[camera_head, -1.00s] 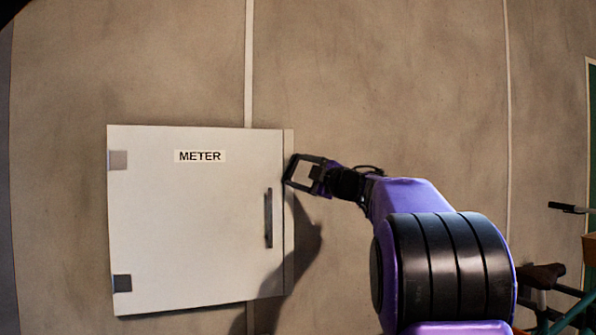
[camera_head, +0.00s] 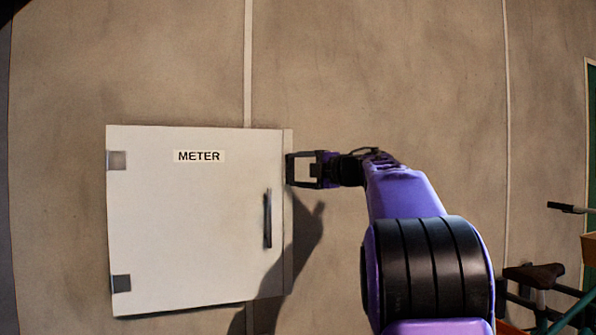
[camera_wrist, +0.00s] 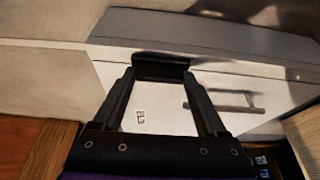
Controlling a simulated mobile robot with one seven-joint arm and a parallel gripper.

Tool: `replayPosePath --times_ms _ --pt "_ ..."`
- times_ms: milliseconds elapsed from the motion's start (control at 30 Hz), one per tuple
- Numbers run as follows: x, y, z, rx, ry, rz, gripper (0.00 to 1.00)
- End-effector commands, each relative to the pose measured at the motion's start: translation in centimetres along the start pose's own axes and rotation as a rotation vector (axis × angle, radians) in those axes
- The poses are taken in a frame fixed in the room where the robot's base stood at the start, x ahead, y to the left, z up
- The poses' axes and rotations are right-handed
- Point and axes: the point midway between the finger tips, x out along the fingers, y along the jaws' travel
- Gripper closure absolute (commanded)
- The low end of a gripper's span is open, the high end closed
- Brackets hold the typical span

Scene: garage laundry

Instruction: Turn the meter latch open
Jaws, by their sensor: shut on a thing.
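The white meter box (camera_head: 190,235) is on the wall in the head view, with its door closed and a METER label (camera_head: 199,156). A dark vertical bar handle (camera_head: 267,218) is near the door's right edge. My gripper (camera_head: 289,169) reaches from the right to the box's upper right edge, level with the label and above the handle. Its fingertips (camera_wrist: 161,64) meet in the wrist view, shut on the meter latch at that edge. The latch itself is hidden by the fingertips. The handle also shows in the wrist view (camera_wrist: 226,106), apart from the fingers.
The concrete wall (camera_head: 400,70) around the box is bare. A bicycle (camera_head: 535,275) stands at the lower right, with an orange-brown box (camera_head: 589,248) beside it. A wooden surface (camera_wrist: 35,145) shows at the wrist view's lower left.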

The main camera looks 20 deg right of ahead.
Motion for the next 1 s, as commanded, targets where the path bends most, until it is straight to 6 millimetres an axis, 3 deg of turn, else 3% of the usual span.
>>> replayPosePath --times_ms 233,267,400,733,867,1000 --pt "0.0 0.1 -0.1 -0.004 0.001 0.000 0.81" --pt "0.0 0.1 -0.1 -0.004 0.001 0.000 0.21" --pt "0.0 0.1 -0.1 -0.003 0.001 0.000 0.00" --pt "-0.7 0.0 0.0 -0.002 -0.001 0.001 0.00" --pt "-2.7 0.0 0.0 -0.003 -0.002 0.002 0.00" --pt "-6.0 0.0 0.1 -0.002 -0.005 0.002 0.00"
